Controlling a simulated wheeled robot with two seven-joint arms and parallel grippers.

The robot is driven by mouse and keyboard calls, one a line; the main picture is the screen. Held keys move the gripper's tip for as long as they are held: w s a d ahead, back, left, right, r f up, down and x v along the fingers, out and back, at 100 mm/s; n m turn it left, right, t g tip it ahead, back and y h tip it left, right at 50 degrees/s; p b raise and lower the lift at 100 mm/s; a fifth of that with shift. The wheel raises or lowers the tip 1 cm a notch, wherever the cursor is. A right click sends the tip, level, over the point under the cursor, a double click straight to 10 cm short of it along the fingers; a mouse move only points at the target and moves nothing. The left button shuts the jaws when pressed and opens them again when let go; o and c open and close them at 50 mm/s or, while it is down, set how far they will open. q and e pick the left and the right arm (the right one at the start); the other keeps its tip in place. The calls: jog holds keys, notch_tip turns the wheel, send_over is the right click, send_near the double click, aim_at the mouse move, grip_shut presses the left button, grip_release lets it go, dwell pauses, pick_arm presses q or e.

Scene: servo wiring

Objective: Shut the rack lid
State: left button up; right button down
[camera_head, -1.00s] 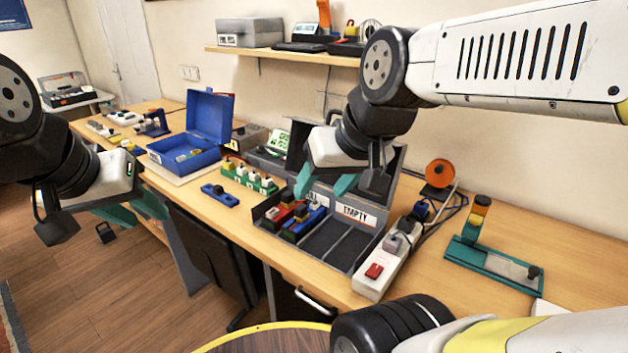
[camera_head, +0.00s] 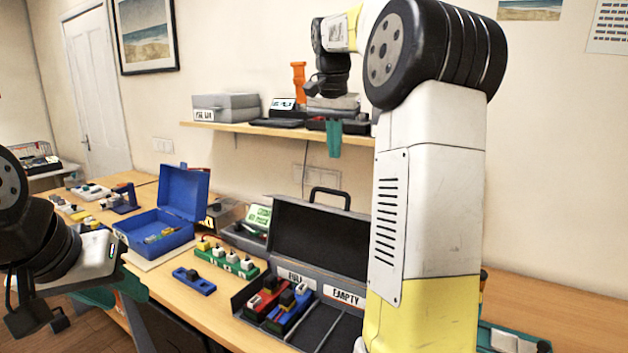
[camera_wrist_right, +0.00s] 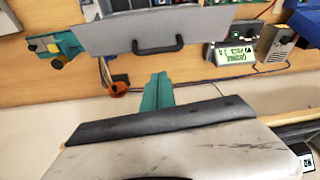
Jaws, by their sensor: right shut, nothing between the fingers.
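The rack is a dark grey case on the bench with labels reading FULL and EMPTY. Its lid (camera_head: 318,240) stands open, raised at the back, with a black handle on its top edge. Red and blue servo pieces (camera_head: 287,307) sit in the left slots; the arm hides the rack's right side. In the right wrist view the lid (camera_wrist_right: 150,25) and handle appear beyond the fingers. My right gripper (camera_head: 334,140) is shut and empty, high above the lid near the shelf, touching nothing visible. My left gripper (camera_head: 122,290) hangs at lower left, away from the rack; its finger gap is unclear.
A wall shelf (camera_head: 245,128) carrying boxes and tools is near my right gripper. An open blue case (camera_head: 160,232), a green block with white pieces (camera_head: 226,262) and a blue piece (camera_head: 194,281) lie left of the rack. A display unit (camera_head: 256,220) stands beside the lid.

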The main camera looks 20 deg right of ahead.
notch_tip(320, 180, down, 9)
jog(key=w+m, duration=0.1)
jog(key=shift+w+d+g, duration=0.25)
jog(key=shift+w+g, duration=0.05)
jog(key=shift+w, duration=0.05)
dwell(0.5)
jog(key=shift+f+h, duration=0.1)
jog(key=shift+h, duration=0.2)
